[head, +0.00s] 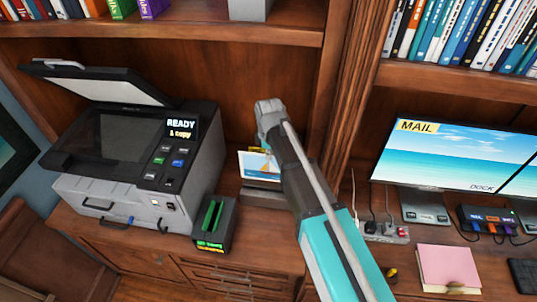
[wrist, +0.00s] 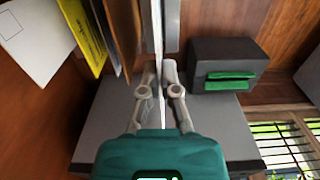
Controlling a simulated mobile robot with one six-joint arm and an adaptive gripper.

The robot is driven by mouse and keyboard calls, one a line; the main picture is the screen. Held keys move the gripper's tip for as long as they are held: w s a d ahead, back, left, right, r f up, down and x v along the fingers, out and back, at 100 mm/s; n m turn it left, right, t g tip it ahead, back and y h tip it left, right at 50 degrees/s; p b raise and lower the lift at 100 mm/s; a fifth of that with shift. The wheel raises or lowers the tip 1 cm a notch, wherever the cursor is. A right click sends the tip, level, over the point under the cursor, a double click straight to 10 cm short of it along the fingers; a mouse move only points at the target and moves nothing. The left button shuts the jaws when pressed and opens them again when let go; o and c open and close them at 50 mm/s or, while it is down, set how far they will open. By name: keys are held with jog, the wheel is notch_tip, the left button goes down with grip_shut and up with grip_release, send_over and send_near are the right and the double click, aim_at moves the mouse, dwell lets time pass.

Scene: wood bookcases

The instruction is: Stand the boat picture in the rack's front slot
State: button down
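The boat picture (head: 257,166) shows a sailboat on blue water in the head view, upright at the rack, its right part hidden by my arm. The grey rack (head: 262,196) stands on the desk right of the copier. In the wrist view a thin pale panel, apparently the boat picture (wrist: 158,35), is edge-on between the fingers of my gripper (wrist: 160,72), which looks shut on it. The rack (wrist: 222,130) shows there as a grey base. I cannot tell whether the picture's lower edge rests in the front slot.
A yellow card (wrist: 83,35), a brown panel and a white card (wrist: 30,38) stand left of the picture. The copier (head: 135,150) is left; a bookcase post (head: 345,95) is right.

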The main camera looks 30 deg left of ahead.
aim_at(269, 176)
jog(key=shift+f+b, duration=1.45)
jog(key=shift+f, duration=0.3)
jog(key=shift+f+b, duration=4.3)
dwell(1.5)
jog(key=c, duration=0.7)
grip_release()
